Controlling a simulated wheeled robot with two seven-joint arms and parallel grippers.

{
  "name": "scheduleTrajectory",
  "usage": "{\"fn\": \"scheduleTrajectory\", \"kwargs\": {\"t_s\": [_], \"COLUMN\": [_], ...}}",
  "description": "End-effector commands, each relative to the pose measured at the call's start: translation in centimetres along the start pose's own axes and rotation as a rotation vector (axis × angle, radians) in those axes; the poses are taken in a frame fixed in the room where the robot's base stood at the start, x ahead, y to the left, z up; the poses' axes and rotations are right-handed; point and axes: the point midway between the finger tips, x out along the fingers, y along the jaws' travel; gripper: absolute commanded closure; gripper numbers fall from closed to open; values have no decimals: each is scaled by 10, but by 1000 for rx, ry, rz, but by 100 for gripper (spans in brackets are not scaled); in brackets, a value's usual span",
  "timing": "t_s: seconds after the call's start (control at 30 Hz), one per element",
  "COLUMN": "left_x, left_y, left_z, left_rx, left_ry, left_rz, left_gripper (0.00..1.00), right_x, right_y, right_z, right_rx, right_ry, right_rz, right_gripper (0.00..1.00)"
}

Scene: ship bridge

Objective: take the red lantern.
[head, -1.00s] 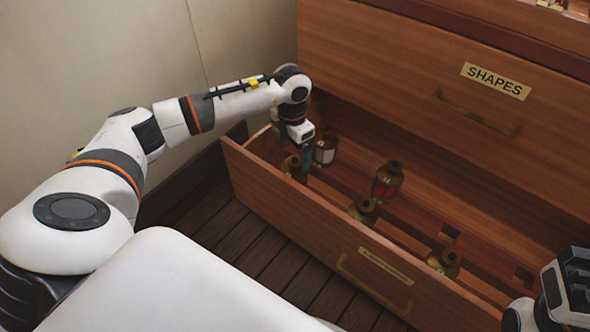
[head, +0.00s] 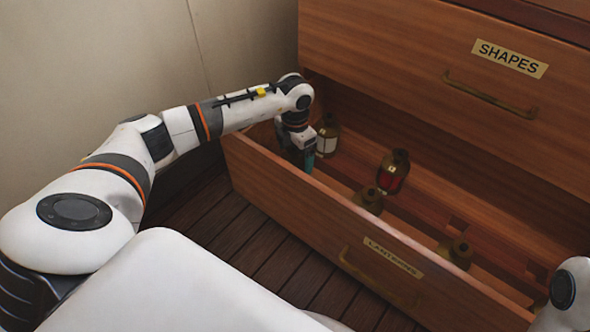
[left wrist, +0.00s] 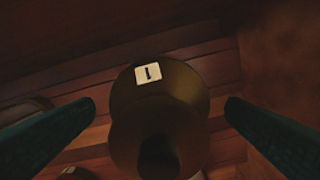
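The red lantern (head: 393,172), brass with red glass, stands upright in the open lower drawer (head: 300,205), toward its back wall. My left gripper (head: 308,160) points down into the left end of the drawer, well left of the red lantern. In the left wrist view its two dark green fingers (left wrist: 160,108) are wide apart. A brass lantern top (left wrist: 160,105) with a small white marked tag shows between them, with a gap on each side. Its glass colour is hidden. My right gripper is out of view; only part of my right arm shows at lower right.
A white-glass lantern (head: 327,138) stands just right of my left gripper. Two more brass lanterns (head: 369,200) (head: 457,252) stand along the front wall, their glass hidden. The closed drawer labelled SHAPES (head: 509,58) is above. The lower drawer's front bears a LANTERNS label (head: 393,257).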

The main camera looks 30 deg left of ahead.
Motion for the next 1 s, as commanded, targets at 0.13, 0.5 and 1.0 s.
{"fn": "scheduleTrajectory", "kwargs": {"t_s": [0.13,0.5,1.0], "left_x": [0,-1,-28], "left_y": [0,0,0], "left_z": [0,0,-1], "left_rx": [0,0,1], "left_ry": [0,2,4], "left_rz": [0,0,0], "left_gripper": [29,88,88], "right_x": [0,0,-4], "right_y": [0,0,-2], "right_z": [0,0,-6], "right_rx": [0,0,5], "right_ry": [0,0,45], "right_rz": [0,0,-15], "right_gripper": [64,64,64]}}
